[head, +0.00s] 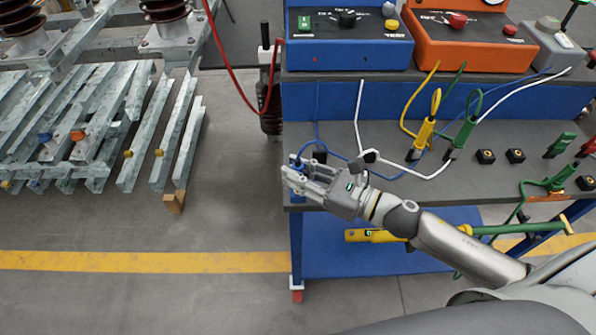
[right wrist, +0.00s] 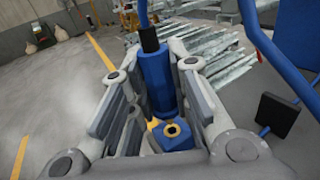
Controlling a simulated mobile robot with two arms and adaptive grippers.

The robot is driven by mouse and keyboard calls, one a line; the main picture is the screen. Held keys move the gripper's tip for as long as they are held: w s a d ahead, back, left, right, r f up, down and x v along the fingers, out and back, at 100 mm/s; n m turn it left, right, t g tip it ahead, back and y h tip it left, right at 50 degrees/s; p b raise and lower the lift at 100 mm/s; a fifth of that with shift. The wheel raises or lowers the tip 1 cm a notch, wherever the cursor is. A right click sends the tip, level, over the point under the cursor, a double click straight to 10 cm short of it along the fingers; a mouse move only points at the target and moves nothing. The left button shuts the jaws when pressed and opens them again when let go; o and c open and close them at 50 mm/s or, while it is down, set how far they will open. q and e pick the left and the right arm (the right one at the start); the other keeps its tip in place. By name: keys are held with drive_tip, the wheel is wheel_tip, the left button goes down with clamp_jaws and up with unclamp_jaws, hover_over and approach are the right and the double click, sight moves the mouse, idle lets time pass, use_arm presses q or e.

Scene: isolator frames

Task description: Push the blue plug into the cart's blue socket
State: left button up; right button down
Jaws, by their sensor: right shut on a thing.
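My right gripper (head: 294,176) is at the front left corner of the cart's grey top and is shut on the blue plug (head: 297,163). In the right wrist view the blue plug (right wrist: 156,78) stands between the fingers (right wrist: 152,95), with its black collar and blue cable at the top. The blue socket (right wrist: 178,138), with a gold ring around a dark hole, shows just below the plug's lower end. The ring is in plain view and the plug is not in it. The fingers hide the socket in the head view. My left gripper is not in view.
The cart's top (head: 420,180) also bears a yellow plug (head: 424,133), a green plug (head: 464,133) and black sockets (head: 486,156). A white cable (head: 400,166) crosses it. Blue (head: 348,45) and orange (head: 462,45) instrument boxes stand behind. Open floor lies to the left.

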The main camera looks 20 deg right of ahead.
drive_tip(key=shift+f+b, duration=1.45)
idle(0.3)
drive_tip(key=c, duration=1.3)
unclamp_jaws()
drive_tip(key=shift+r, duration=0.1)
wheel_tip(320, 180, up, 10)
drive_tip(key=shift+f, duration=0.1)
